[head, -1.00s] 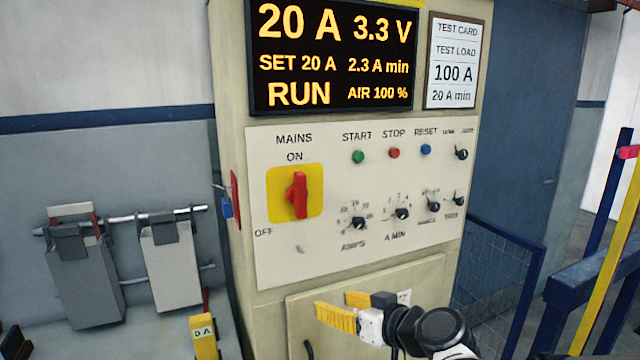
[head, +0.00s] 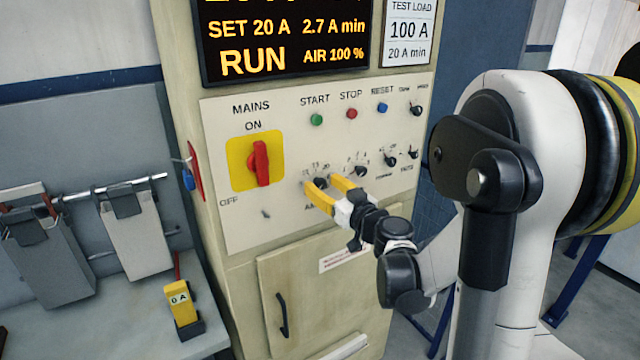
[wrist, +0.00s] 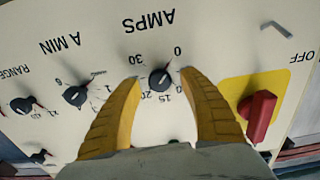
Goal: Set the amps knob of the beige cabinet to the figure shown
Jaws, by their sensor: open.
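The beige cabinet (head: 228,262) stands ahead with a pale control panel. Its black amps knob (wrist: 160,79) shows upside down in the wrist view, on a dial marked 0, 15, 20 and 30; I cannot surely read its pointer. My gripper (head: 322,183) is open at the panel, its yellow fingers on either side of the knob, with gaps showing in the wrist view (wrist: 160,76). The display (head: 285,45) reads SET 20 A, 2.7 A min, RUN, AIR 100 %; its top line is cut off. The test card (head: 409,32) reads test load 100 A, 20 A min.
The red mains switch (head: 260,163), at ON, stands left of the amps knob. The A MIN knob (wrist: 75,96) is close beside my finger. Start, stop and reset buttons (head: 351,113) sit above. A rack (head: 130,188) hangs left of the cabinet.

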